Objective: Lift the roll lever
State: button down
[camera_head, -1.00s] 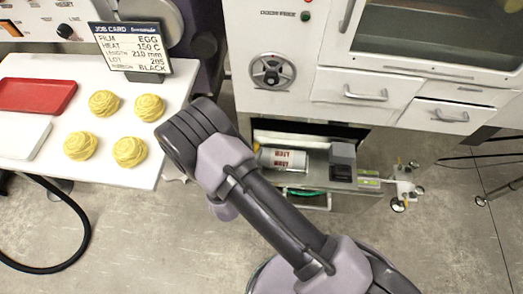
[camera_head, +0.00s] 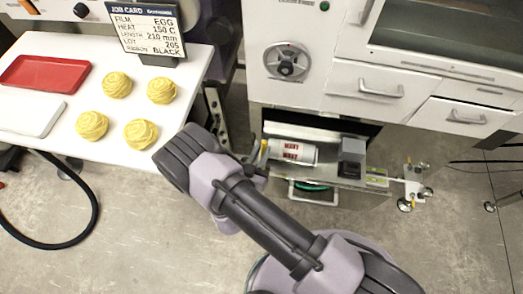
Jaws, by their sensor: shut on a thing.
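A low open unit (camera_head: 340,182) under the white machine holds a white roll (camera_head: 292,152) with red print, lying on its side. A small yellow upright piece (camera_head: 264,150) at the roll's left end looks like the roll lever; it is small and partly covered. My arm crosses the middle of the view and hides the area left of the roll. Dark parts of my gripper (camera_head: 255,166) show beside the yellow piece, shut on it as far as I can see. The fingertips are mostly hidden.
A dark grey block (camera_head: 352,158) stands right of the roll. White drawers (camera_head: 366,88) and a round dial (camera_head: 286,60) are above. A white table (camera_head: 60,112) at left carries several yellow pasta nests (camera_head: 92,125), a red tray (camera_head: 45,74) and a job card (camera_head: 148,32).

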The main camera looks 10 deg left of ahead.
jog(key=c, duration=1.3)
grip_release()
jog(key=p+v, duration=0.5)
jog(key=v, duration=1.2)
jog(key=shift+s, duration=0.2)
jog(key=shift+a+r, duration=0.1)
